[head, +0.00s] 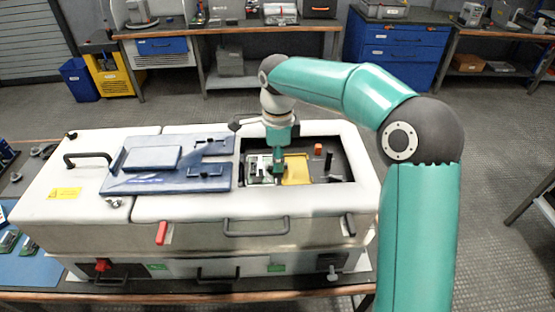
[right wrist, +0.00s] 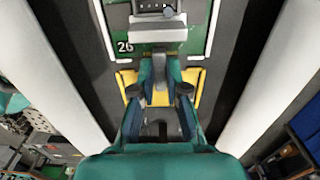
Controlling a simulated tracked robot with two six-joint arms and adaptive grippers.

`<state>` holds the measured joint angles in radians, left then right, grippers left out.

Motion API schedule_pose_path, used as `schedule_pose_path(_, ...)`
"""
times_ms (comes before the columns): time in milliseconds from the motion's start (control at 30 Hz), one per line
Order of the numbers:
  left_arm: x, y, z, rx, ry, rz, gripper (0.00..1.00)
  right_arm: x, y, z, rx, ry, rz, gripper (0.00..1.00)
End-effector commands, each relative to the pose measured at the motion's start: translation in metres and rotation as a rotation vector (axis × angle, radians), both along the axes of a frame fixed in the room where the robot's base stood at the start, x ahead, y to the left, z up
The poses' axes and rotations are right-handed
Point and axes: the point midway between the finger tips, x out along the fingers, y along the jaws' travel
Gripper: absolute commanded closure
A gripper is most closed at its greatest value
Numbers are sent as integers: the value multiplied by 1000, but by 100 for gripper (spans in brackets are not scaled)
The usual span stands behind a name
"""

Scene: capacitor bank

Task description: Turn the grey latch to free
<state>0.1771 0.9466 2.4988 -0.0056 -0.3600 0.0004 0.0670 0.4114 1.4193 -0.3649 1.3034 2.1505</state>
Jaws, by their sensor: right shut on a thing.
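My right gripper (head: 278,165) reaches down into the open bay of the white cabinet. In the right wrist view its two teal fingers (right wrist: 160,68) are drawn together at the near end of a green board marked 26 (right wrist: 118,30). They are shut on a small grey piece (right wrist: 159,62), which looks like the grey latch; the fingers hide most of it, and its angle cannot be told. A yellow plate (head: 297,170) lies under and beside the fingers. My left gripper is not in view.
The white cabinet (head: 300,208) has pale walls close on both sides of the gripper. A blue cover (head: 120,182) lies on its top at left. An orange block (head: 318,149) stands in the bay. A red latch (head: 162,232) and a black handle (head: 256,232) are on the front.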

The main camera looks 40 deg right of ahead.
Motion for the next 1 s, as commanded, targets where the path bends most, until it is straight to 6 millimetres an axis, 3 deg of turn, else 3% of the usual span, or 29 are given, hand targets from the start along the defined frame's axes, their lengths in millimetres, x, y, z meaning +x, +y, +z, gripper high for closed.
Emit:
schedule_pose_path(467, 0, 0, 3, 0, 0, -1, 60, 1, 0, 1, 3, -2, 113, 100)
schedule_pose_path(1000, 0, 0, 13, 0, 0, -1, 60, 2, -1, 3, 0, -7, 577, 100)
